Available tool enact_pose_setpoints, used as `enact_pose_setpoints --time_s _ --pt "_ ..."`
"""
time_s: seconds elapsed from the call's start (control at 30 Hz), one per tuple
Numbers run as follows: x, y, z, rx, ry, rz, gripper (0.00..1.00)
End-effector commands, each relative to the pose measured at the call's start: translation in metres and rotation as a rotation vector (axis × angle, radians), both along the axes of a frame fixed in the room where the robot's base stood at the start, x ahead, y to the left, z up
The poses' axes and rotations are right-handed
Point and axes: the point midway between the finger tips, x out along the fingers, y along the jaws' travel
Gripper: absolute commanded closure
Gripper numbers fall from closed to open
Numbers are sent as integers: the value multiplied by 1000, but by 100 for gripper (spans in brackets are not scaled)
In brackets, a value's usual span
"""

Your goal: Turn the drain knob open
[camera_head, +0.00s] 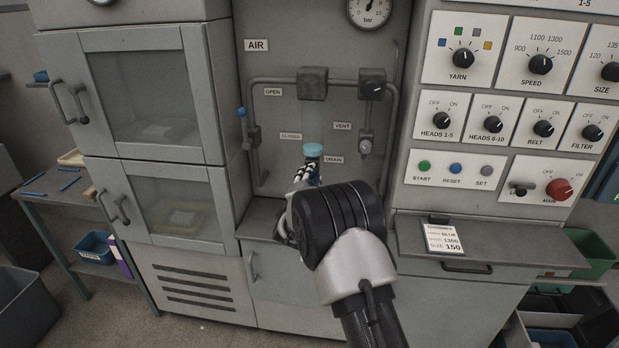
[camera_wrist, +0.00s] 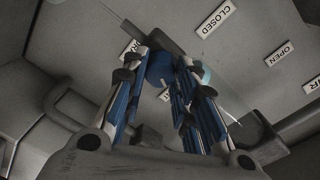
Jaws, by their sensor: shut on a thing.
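The blue drain knob (camera_wrist: 160,68) is between my fingertips in the wrist view. In the head view my gripper (camera_head: 308,172) is at the air panel, just below a teal-capped cylinder (camera_head: 313,149) and left of the DRAIN label (camera_head: 334,159). My gripper (camera_wrist: 160,64) is shut on the knob, its fingers on either side. In the head view the knob is mostly hidden by my fingers and wrist. I cannot tell how far the knob is turned.
Pipes frame the grey panel, with a blue-tipped lever (camera_head: 242,112) at left and a vent valve (camera_head: 365,147) at right. A pressure gauge (camera_head: 369,10) is above. A glazed cabinet (camera_head: 150,90) stands left and a control panel (camera_head: 490,110) right.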

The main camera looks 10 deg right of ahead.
Motion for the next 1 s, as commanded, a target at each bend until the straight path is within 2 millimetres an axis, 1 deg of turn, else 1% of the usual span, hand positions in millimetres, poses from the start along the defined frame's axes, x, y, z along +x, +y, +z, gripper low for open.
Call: enact_pose_setpoints --time_s 0.2,0.4,0.6,1.0 --pt "0 -1 0 145 -48 0 97" --pt "0 -1 0 236 -78 -1 97" --pt "0 -1 0 280 -92 -1 97" --pt "0 -1 0 293 -96 0 97"
